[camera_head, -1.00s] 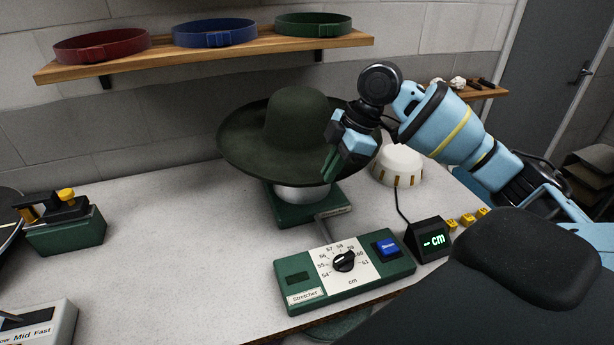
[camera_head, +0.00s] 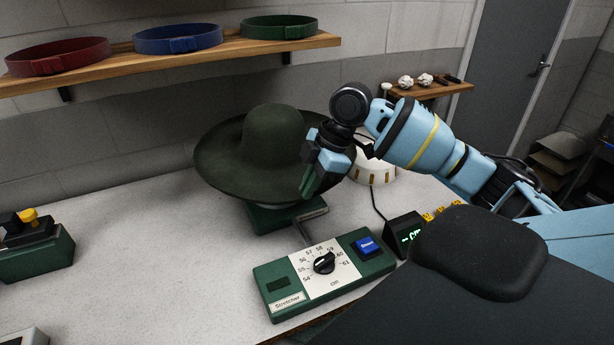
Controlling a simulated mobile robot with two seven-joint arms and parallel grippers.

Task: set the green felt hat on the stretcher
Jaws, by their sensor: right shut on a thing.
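The green felt hat (camera_head: 262,150) has a rounded crown and a wide dark brim. It sits over the stretcher, whose green base (camera_head: 270,220) shows below the brim. Only a thin strip of the stretcher's metal part shows under the hat, so I cannot tell if the hat rests fully on it. My right gripper (camera_head: 312,182) is shut on the right side of the brim, its green fingertips pointing down. My left gripper is out of view.
The stretcher control box (camera_head: 325,273) with dial and blue button stands in front. A small display (camera_head: 404,235) and a white dome-shaped thing (camera_head: 376,172) are to the right. A shelf (camera_head: 200,62) holds red, blue and green bands. The table's left middle is clear.

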